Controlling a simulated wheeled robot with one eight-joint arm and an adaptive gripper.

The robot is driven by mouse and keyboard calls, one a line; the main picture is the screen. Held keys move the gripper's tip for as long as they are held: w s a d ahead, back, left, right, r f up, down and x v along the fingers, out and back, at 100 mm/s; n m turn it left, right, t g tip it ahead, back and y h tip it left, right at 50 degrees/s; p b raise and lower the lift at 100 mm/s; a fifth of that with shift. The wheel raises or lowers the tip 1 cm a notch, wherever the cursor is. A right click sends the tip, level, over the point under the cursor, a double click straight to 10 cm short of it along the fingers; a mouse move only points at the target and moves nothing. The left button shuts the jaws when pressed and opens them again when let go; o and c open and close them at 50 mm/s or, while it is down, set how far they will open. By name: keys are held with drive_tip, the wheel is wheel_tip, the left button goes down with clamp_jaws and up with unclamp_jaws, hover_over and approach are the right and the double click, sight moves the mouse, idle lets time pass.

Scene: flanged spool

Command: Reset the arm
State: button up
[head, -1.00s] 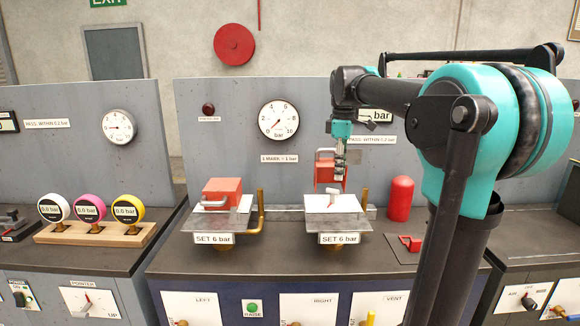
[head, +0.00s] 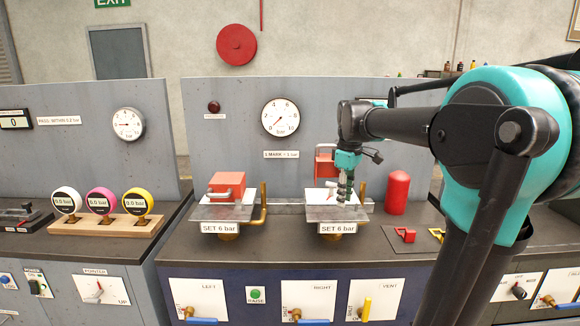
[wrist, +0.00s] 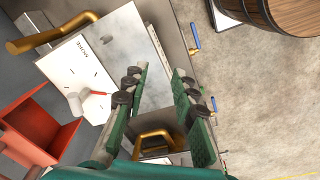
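My gripper (head: 343,196) hangs from the arm over the right SET 6 bar plate (head: 322,213) in the head view. In the wrist view my gripper (wrist: 163,72) has two green fingers standing apart with nothing held between them; a white sheet (wrist: 92,68) and the grey plate show beyond them. A red open-sided piece (head: 325,165) stands behind the right plate, partly hidden by my gripper. A red block with a handle (head: 227,183) sits on the left SET 6 bar plate (head: 215,213).
A red cylinder (head: 397,192) stands right of the plates, with a small red part (head: 404,235) in front of it. Brass pipes (head: 262,203) rise beside the plates. The back panel holds a gauge (head: 281,117). Three round gauges (head: 102,201) stand on a wooden rack at left.

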drive_tip(key=s+d+f+m+t, duration=0.1)
drive_tip(key=s+f+m, duration=0.4)
drive_tip(key=s+f, duration=0.4)
drive_tip(key=s+d+f+m+t, duration=0.1)
drive_tip(key=s+f+m, duration=0.4)
drive_tip(key=s+f, duration=0.5)
wheel_tip(320, 180, down, 5)
drive_tip(key=shift+d+f+m+t, duration=0.15)
drive_tip(key=shift+d+m+t, duration=0.25)
drive_tip(key=shift+t, duration=0.2)
drive_tip(key=shift+s, duration=0.1)
